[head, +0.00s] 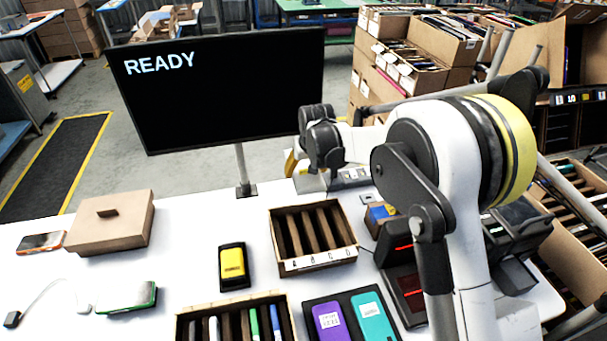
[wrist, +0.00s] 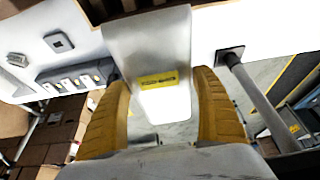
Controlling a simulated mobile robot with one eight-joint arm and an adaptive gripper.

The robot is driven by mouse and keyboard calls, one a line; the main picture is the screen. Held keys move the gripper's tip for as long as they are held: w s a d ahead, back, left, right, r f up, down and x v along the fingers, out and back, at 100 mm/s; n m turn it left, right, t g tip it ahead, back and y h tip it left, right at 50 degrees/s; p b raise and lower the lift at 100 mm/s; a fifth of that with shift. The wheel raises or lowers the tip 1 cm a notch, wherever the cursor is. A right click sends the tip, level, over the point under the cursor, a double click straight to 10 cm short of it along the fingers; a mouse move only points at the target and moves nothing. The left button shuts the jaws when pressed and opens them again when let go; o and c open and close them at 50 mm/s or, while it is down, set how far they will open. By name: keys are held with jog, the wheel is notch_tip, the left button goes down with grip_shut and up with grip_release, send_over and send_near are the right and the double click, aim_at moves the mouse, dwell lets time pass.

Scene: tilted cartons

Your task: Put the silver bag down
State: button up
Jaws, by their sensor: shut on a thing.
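The silver bag (wrist: 150,40), pale with a yellow label, sits between my two yellow fingers in the wrist view. My gripper (wrist: 160,112) is shut on it. In the head view my gripper (head: 293,165) is at the table's back edge, right of the monitor stand, and mostly hidden by my own wrist. A small part of the silver bag (head: 311,183) shows below it. I cannot tell whether the bag touches the white table (head: 185,262).
A power strip (head: 350,179) lies right of the bag. A slotted wooden box (head: 312,232), a yellow-faced device (head: 233,266) and a lidded brown box (head: 112,222) stand nearer. The table's left middle has free room.

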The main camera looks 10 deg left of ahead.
jog(key=shift+w+a, duration=0.3)
jog(key=shift+w, duration=0.35)
jog(key=shift+w+a, duration=0.3)
jog(key=shift+w, duration=0.3)
jog(key=shift+f+b, duration=0.6)
jog(key=shift+f, duration=1.1)
jog(key=shift+f+b, duration=0.5)
jog(key=shift+f, duration=0.15)
jog(key=o, duration=1.2)
jog(key=shift+r, duration=0.15)
jog(key=p, duration=0.3)
send_near(305, 168)
jog(key=shift+w+a+f, duration=0.25)
jog(key=shift+w+f, duration=0.3)
jog(key=shift+f, duration=0.2)
